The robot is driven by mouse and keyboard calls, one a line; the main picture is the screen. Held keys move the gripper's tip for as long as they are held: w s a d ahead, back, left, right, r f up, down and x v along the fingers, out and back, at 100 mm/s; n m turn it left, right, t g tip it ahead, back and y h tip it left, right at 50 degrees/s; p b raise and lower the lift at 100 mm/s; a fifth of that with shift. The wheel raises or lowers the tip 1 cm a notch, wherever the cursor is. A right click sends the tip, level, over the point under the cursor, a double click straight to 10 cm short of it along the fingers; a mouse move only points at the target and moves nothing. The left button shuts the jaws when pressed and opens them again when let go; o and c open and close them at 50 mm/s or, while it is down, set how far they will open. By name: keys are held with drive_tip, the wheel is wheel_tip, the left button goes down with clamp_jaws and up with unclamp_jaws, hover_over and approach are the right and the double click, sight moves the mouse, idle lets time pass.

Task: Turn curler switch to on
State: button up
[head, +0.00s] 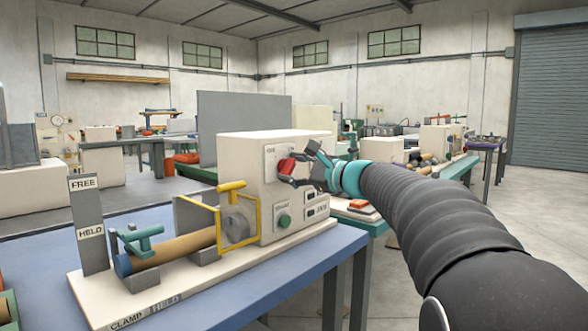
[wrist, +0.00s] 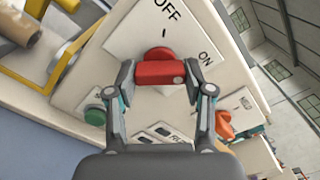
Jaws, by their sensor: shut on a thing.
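The curler switch is a red knob (head: 286,166) on the front panel of the cream machine box (head: 243,150). In the wrist view the red knob (wrist: 158,73) sits on a white plate (wrist: 128,44) lettered OFF above it and ON to its upper right. A small dark mark lies between the knob and OFF. My gripper (head: 294,168) reaches in from the right, and its two fingers close on opposite ends of the knob's bar. In the wrist view my gripper (wrist: 160,80) shows a finger against each end. The knob's exact pointing direction is hard to tell.
A green button (head: 284,221) sits below the knob. An orange switch (wrist: 224,125) is on the panel's other side. The blue table (head: 210,303) is clear in front.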

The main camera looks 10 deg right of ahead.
drive_tip(key=o, duration=1.2)
drive_tip(key=shift+c, duration=0.2)
drive_tip(key=v, duration=1.2)
